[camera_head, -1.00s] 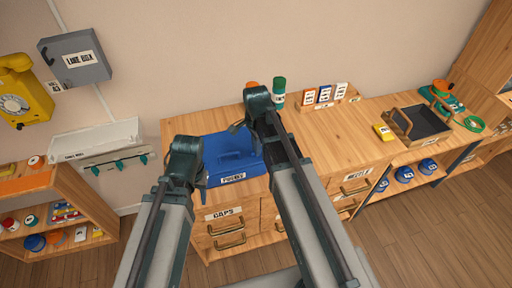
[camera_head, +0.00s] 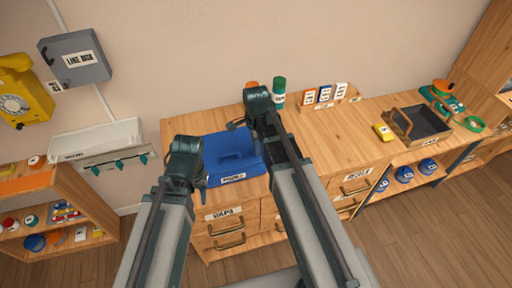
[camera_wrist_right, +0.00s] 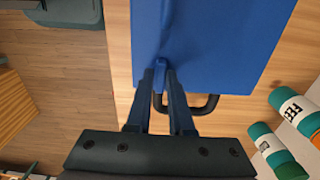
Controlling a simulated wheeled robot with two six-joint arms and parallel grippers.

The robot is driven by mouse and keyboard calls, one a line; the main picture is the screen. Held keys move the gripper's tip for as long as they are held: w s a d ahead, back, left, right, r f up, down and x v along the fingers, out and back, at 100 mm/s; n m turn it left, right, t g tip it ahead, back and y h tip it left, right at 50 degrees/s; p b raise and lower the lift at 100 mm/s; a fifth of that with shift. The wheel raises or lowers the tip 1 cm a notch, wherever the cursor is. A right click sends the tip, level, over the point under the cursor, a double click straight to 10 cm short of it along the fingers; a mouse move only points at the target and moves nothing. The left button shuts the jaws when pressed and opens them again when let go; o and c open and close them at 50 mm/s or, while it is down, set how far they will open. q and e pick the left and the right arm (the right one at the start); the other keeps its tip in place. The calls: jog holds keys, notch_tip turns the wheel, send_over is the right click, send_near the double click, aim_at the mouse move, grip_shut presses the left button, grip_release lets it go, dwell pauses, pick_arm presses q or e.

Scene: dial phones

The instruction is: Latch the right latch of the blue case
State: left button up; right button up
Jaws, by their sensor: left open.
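The blue case (camera_head: 232,155) stands on the wooden counter, its labelled side facing me. In the right wrist view the case (camera_wrist_right: 215,40) fills the upper middle. My right gripper (camera_head: 237,125) is at the case's far side in the head view. In the right wrist view its two fingers (camera_wrist_right: 160,75) are close together, with a narrow blue latch-like part (camera_wrist_right: 162,55) at their tips. Whether they grip it is unclear. My left gripper (camera_head: 203,180) is open at the case's left side, partly hidden by its own wrist.
A green-capped container (camera_head: 279,92) stands behind the case, near my right wrist. A dark handle loop (camera_wrist_right: 185,108) shows behind the right fingers. A card rack (camera_head: 325,100), yellow box (camera_head: 383,132) and dark tray (camera_head: 418,125) are further right. The counter between is clear.

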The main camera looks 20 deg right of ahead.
jog(key=o, duration=0.3)
jog(key=shift+r, duration=0.1)
notch_tip(320, 180, up, 14)
jog(key=p, duration=1.4)
jog(key=shift+f, duration=0.2)
jog(key=s+a+f+n+b, duration=0.2)
jog(key=s+a+n, duration=0.1)
jog(key=n, duration=0.4)
jog(key=s+a+f+n+b, duration=0.2)
jog(key=s+a+n, duration=0.2)
jog(key=s+n, duration=0.2)
jog(key=s+a+f+n+h+b, duration=0.1)
jog(key=s+a+f+n+b, duration=0.1)
jog(key=s+n, duration=0.3)
jog(key=shift+a+f+n+b, duration=0.2)
jog(key=shift+a+n, duration=0.2)
jog(key=shift+n, duration=0.5)
jog(key=shift+a+f+n+b, duration=0.15)
jog(key=shift+a+n, duration=0.25)
jog(key=shift+n, duration=0.5)
